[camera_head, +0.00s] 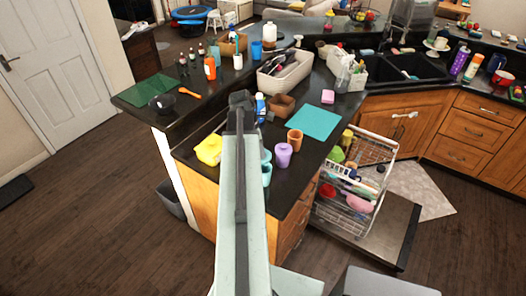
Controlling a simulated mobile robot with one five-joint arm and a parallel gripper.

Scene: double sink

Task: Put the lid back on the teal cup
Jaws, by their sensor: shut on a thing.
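A teal cup (266,178) stands on the dark counter and shows just right of my arm. My arm hides its left side. A small rounded teal piece (265,156) shows just above the cup in the picture, also partly behind my arm. It may be the lid, but I cannot tell whether it touches the cup. My arm runs up the middle of the picture to a dark joint above the counter. My gripper's fingers do not show; the arm appears to cover them.
A purple cup (283,155) and an orange cup (295,140) stand right of the teal cup. A yellow container (209,150) stands left of my arm. A teal mat (313,122) lies behind. The open dishwasher rack (346,205) juts out at right.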

